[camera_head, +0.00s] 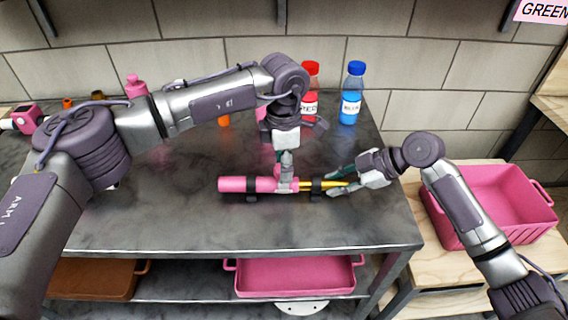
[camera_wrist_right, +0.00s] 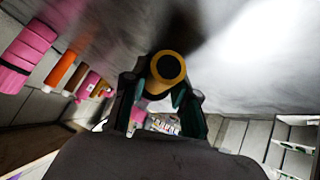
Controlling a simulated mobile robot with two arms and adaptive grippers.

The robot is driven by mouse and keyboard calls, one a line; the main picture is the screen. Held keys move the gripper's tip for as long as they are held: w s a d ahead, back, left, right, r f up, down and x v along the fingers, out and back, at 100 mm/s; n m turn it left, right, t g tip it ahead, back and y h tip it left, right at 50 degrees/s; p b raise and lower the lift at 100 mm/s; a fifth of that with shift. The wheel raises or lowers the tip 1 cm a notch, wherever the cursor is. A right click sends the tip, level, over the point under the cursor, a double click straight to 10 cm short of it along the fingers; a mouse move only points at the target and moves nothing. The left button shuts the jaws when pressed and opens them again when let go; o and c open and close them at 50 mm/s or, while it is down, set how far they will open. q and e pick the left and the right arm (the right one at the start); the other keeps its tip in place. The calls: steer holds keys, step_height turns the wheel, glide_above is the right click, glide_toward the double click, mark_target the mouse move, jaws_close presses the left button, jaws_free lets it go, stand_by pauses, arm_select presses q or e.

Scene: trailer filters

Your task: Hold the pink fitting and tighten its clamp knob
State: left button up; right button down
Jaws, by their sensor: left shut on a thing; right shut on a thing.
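The pink fitting (camera_head: 240,185) lies horizontally on dark supports on the grey metal table. A yellow rod-like piece (camera_head: 326,183) extends from its right side; I cannot tell whether this is the clamp knob. My left gripper (camera_head: 286,180) reaches down from above and is shut on the pink fitting near its right part, partly hiding it. My right gripper (camera_head: 342,184) comes from the right and is shut on the yellow piece's end. In the right wrist view the yellow piece shows as a ring with a dark centre (camera_wrist_right: 167,68) between the gripper's fingertips (camera_wrist_right: 163,92).
A red bottle (camera_head: 311,76) and a blue bottle (camera_head: 351,95) stand behind the grippers. A pink crate (camera_head: 480,240) sits on a wooden stand at right. Pink (camera_head: 295,290) and brown (camera_head: 95,292) trays are below the table. The table's front is clear.

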stand_by(0.3)
arm_select(q)
steer(key=o, duration=1.2)
steer(key=shift+c, duration=0.2)
steer(key=shift+r, duration=0.1)
step_height(320, 180, up, 12)
steer(key=shift+a, duration=0.1)
arm_select(e)
steer(key=c, duration=0.8)
jaws_free()
